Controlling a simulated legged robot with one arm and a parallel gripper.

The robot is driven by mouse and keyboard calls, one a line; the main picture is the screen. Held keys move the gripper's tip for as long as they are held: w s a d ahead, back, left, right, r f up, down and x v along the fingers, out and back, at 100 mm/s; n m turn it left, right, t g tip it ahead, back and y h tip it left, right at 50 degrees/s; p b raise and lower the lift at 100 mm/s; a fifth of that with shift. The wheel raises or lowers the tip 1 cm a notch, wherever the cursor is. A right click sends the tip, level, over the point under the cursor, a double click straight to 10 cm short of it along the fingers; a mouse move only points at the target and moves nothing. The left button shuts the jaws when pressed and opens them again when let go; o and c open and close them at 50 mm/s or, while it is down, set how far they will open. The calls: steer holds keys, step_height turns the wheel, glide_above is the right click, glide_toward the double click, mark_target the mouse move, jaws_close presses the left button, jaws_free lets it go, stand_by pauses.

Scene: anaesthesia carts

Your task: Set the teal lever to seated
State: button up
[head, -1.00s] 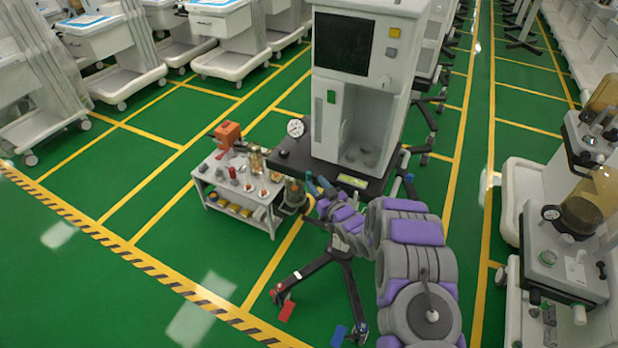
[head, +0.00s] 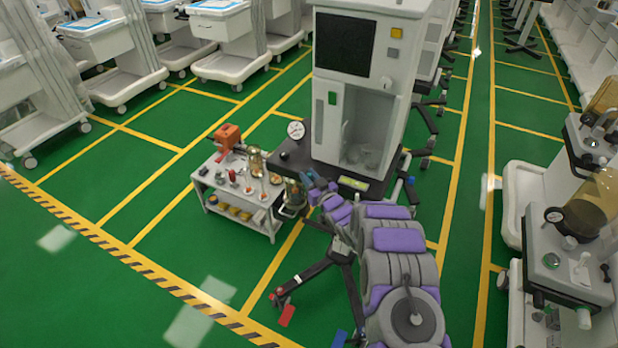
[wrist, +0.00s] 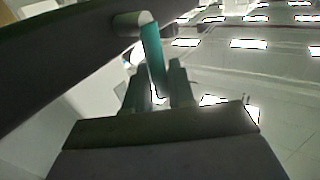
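The teal lever (wrist: 153,55) shows in the wrist view. It hangs down at a slight slant from a pale round pivot (wrist: 131,20) under a dark slab edge. My gripper (wrist: 158,82) is just below, its two fingers apart. The lever's lower end reaches between the fingers. There is a gap on at least the right side, and I cannot tell if the left finger touches it. In the head view my gripper (head: 312,180) is at the front left edge of the anaesthesia cart's dark shelf (head: 300,158). The lever is too small to make out there.
The grey-white anaesthesia machine (head: 360,90) stands right behind my gripper. A small trolley (head: 240,205) with bottles and an orange item is close on the left. Another machine (head: 560,255) is at the right. Green floor in front is free.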

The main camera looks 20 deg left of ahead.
jaws_close()
